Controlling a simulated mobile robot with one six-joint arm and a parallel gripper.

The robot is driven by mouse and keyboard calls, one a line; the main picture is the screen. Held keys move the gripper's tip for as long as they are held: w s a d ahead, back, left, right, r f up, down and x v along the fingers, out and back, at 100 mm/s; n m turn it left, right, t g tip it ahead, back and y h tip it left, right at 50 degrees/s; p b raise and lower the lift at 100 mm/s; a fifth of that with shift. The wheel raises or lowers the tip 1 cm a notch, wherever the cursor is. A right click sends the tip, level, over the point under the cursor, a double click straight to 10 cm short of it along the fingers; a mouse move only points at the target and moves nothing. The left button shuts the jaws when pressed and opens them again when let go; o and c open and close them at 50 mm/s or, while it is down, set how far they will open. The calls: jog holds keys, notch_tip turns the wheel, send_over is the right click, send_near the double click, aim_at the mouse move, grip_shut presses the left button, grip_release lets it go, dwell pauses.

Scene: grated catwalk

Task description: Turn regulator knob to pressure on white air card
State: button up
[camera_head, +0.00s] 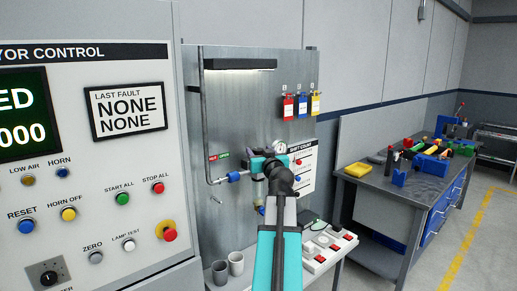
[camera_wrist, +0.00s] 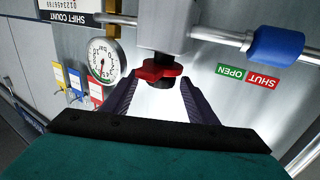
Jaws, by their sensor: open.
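The wrist view is turned upside down. It shows the grey regulator body (camera_wrist: 165,25) on the air pipe, with a red collar (camera_wrist: 158,69) and a dark knob (camera_wrist: 160,84) at its end. My gripper (camera_wrist: 160,98) is open, with one dark finger on each side of the knob; contact is not visible. The round pressure gauge (camera_wrist: 103,61) has a white face marked bar and a green arc; its exact reading is too small to tell. In the head view the gauge (camera_head: 280,147) shows just beyond my gripper (camera_head: 262,165), which hides the regulator. I cannot identify the white air card.
A SHIFT COUNT sheet (camera_head: 302,166) hangs right of the regulator. Red, blue and yellow tags (camera_head: 302,105) hang above. A blue pipe fitting (camera_head: 233,176) lies left. Two grey cups (camera_head: 236,264) and a switch box (camera_head: 320,254) stand below. The control panel (camera_head: 95,150) fills the left.

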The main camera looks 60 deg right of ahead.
jog(key=shift+x, duration=1)
